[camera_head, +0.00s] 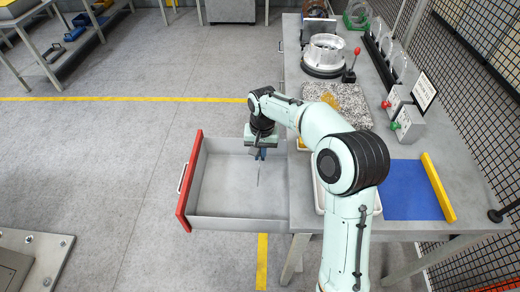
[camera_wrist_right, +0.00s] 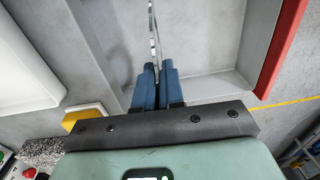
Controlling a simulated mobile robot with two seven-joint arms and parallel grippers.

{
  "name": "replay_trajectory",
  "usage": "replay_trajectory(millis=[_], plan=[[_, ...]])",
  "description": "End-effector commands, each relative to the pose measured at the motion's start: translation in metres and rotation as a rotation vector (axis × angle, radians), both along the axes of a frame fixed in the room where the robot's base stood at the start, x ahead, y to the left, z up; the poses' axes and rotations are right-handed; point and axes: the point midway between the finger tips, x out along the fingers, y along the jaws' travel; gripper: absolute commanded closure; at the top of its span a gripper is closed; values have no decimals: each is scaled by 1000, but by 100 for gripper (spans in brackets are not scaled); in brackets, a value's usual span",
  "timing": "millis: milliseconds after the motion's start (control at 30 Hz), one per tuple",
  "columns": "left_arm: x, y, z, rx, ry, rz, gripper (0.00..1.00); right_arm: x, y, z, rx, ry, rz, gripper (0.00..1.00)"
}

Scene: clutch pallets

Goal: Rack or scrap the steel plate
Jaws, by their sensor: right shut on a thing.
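My right gripper (camera_head: 260,153) is shut on a thin steel plate (camera_head: 258,174) and holds it over an open grey drawer. In the right wrist view, the blue fingers (camera_wrist_right: 156,80) pinch the lower end of the plate (camera_wrist_right: 154,35), which shows nearly edge-on as a narrow shiny strip. The drawer (camera_head: 222,146) has a red front (camera_head: 188,182) and is pulled out to the left of the bench; its visible floor looks empty. Whether the plate touches the drawer floor I cannot tell. My left gripper is not in view.
The grey bench (camera_head: 385,148) carries a granite block (camera_head: 340,102), a round metal fixture (camera_head: 325,54), a red-knobbed lever (camera_head: 351,66), a dark rack with thin discs (camera_head: 392,60), a blue mat (camera_head: 410,190) and a yellow bar (camera_head: 438,188). My arm partly hides a white tray (camera_head: 319,196). Mesh fencing stands at right.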

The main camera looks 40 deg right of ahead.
Motion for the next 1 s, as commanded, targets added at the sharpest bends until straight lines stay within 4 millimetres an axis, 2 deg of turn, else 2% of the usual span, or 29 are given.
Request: replay_trajectory(millis=[233,300,333,600,733,867,1000], plan=[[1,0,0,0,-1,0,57,1,0,1,0,-4,0,100],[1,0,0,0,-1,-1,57,1,0,1,0,-4,0,72],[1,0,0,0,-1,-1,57,1,0,1,0,-4,0,63],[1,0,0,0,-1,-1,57,1,0,1,0,-3,0,62],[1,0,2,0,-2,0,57,1,0,8,0,-5,0,62],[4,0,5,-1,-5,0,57,1,-1,29,-1,-9,0,62],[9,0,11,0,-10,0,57,1,-2,62,-1,-10,0,62]])
